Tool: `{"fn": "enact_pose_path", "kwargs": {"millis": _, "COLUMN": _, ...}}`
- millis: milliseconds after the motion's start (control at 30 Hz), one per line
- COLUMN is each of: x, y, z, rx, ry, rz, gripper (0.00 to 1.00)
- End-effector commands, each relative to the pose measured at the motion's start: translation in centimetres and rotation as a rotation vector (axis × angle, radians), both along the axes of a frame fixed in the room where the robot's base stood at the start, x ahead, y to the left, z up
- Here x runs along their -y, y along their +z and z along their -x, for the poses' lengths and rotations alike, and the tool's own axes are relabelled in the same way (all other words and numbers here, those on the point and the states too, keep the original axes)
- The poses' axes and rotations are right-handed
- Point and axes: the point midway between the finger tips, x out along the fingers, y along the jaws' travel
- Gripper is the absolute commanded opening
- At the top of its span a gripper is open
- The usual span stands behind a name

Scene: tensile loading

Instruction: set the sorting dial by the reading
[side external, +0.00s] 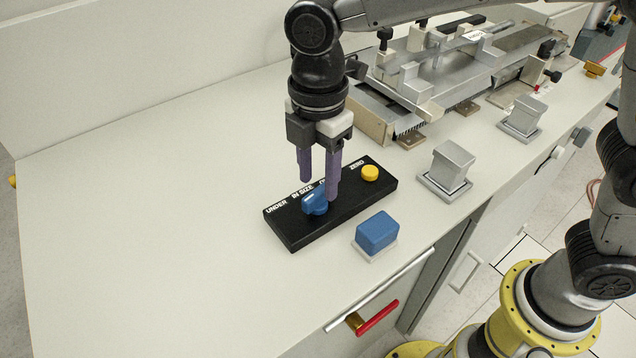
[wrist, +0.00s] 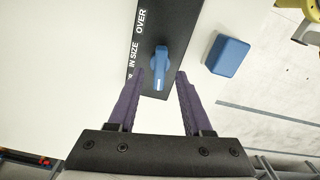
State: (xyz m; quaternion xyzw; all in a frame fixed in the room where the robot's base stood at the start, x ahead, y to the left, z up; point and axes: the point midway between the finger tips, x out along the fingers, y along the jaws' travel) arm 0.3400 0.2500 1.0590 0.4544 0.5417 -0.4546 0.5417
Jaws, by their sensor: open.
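The sorting dial (side external: 315,203) is a blue knob on a black panel (side external: 290,234) with white labels UNDER, IN SIZE and a partly hidden third, which reads OVER in the wrist view. There the dial (wrist: 160,68) lies lengthwise along the panel, its pale mark at the end away from OVER. My gripper (side external: 318,190) points down over the dial, its purple fingers open. In the wrist view the fingertips (wrist: 160,75) stand on either side of the knob with gaps; I cannot tell their exact height. No legible reading shows.
A yellow ZERO button (side external: 370,173) sits at the panel's right end. A blue block (side external: 377,231) stands on a pad in front of the panel. Grey blocks (side external: 452,166) stand to the right. A metal measuring apparatus (side external: 375,115) stands behind. The bench left of the panel is clear.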

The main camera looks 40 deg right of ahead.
Motion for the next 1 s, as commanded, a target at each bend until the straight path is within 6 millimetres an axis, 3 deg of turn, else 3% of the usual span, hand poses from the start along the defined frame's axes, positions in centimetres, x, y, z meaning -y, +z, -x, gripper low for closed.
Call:
{"fn": "enact_pose_path", "kwargs": {"millis": 200, "x": 0.0, "y": -2.1, "z": 0.0, "rx": 0.000, "ry": 0.000, "rz": 0.000, "gripper": 0.50}}
{"fn": "enact_pose_path", "kwargs": {"millis": 533, "x": 0.0, "y": -2.4, "z": 0.0, "rx": 0.000, "ry": 0.000, "rz": 0.000, "gripper": 0.50}}
{"fn": "enact_pose_path", "kwargs": {"millis": 567, "x": 0.0, "y": -2.4, "z": 0.0, "rx": 0.000, "ry": 0.000, "rz": 0.000, "gripper": 0.48}}
{"fn": "enact_pose_path", "kwargs": {"millis": 833, "x": 0.0, "y": -2.4, "z": 0.0, "rx": 0.000, "ry": 0.000, "rz": 0.000, "gripper": 0.00}}
{"fn": "enact_pose_path", "kwargs": {"millis": 1000, "x": 0.0, "y": -2.4, "z": 0.0, "rx": 0.000, "ry": 0.000, "rz": 0.000, "gripper": 0.00}}
